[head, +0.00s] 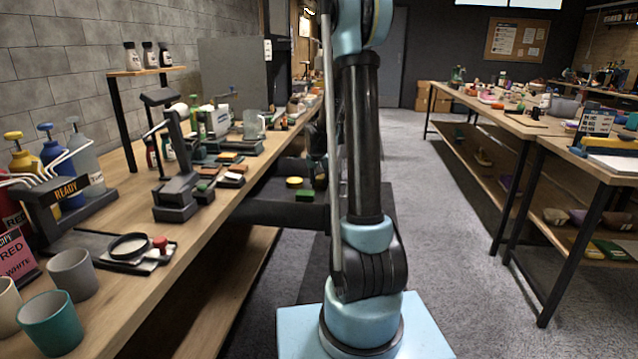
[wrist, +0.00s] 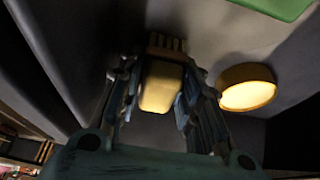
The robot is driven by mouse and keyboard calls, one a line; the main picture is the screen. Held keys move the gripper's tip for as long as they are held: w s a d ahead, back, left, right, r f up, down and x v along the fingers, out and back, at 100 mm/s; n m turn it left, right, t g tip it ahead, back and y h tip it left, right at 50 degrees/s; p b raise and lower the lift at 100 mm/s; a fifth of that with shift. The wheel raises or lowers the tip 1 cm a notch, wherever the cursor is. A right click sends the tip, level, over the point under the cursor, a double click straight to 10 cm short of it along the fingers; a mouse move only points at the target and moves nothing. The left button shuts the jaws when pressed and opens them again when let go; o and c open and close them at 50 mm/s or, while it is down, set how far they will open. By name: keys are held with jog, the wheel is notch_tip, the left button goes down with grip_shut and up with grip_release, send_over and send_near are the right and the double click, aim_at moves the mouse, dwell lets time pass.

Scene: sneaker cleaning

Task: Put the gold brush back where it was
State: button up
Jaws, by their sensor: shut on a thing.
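The gold brush (wrist: 161,88) is between the two fingers of my gripper (wrist: 160,70) in the wrist view.
A round yellow thing (wrist: 246,88) is close to the right finger, and a green thing (wrist: 272,5) is at the top right. A long wooden bench (head: 150,262) crowded with tools runs along the left. Another table (head: 590,163) stands right, with carpeted floor between.

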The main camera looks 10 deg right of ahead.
jog(key=o, duration=0.7)
jog(key=shift+o, duration=0.2)
jog(key=v, duration=1.2)
